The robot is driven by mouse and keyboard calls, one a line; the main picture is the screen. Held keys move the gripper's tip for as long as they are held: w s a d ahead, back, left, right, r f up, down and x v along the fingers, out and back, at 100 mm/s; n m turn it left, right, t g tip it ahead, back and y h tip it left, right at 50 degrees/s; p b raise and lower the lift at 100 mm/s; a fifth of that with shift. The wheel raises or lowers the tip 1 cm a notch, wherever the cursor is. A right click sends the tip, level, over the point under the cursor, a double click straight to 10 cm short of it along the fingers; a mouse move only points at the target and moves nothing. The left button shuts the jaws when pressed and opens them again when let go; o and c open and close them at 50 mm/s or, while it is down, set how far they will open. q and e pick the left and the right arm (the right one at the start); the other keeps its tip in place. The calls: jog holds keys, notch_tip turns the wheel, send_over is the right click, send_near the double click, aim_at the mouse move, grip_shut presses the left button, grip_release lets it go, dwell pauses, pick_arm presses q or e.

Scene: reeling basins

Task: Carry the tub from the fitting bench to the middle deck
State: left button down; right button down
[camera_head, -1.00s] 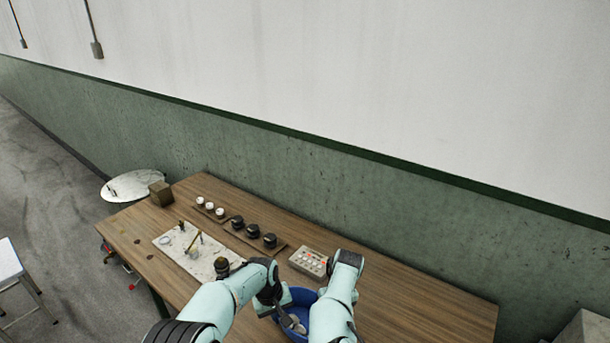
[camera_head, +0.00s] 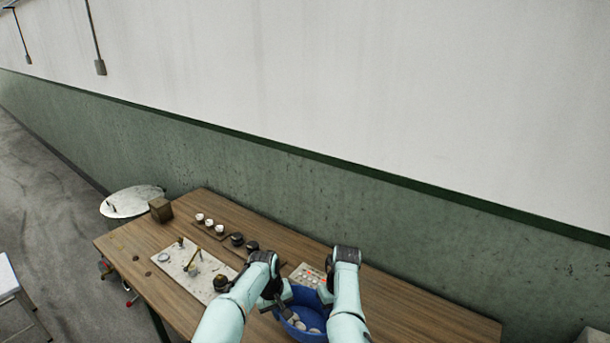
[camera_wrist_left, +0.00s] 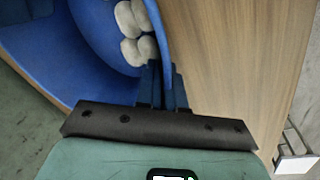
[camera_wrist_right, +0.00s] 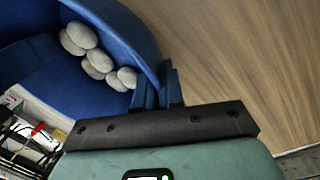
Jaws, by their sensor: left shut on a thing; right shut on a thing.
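The blue tub (camera_head: 309,333) is at the near side of the wooden fitting bench (camera_head: 420,315), with pale rounded lumps in it. The left wrist view shows the tub (camera_wrist_left: 85,50) and lumps (camera_wrist_left: 135,35); the right wrist view shows it too (camera_wrist_right: 50,105). My left gripper (camera_head: 282,308) is shut on the rim at the tub's left side. My right gripper (camera_head: 326,292) is shut on the rim at its right side, partly hidden by my arm. Whether the tub's underside touches the bench is hidden. I cannot make out the middle deck.
A button box (camera_head: 307,275) stands just behind the tub. White cups (camera_head: 209,225), black knobs (camera_head: 238,240), a pale plate with parts (camera_head: 172,262) and a brown block (camera_head: 160,209) are further left. A green and white wall runs behind. Bare bench lies right.

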pick_arm(q)
jog(key=shift+r, duration=0.15)
pick_arm(e)
jog(key=shift+r, duration=0.2)
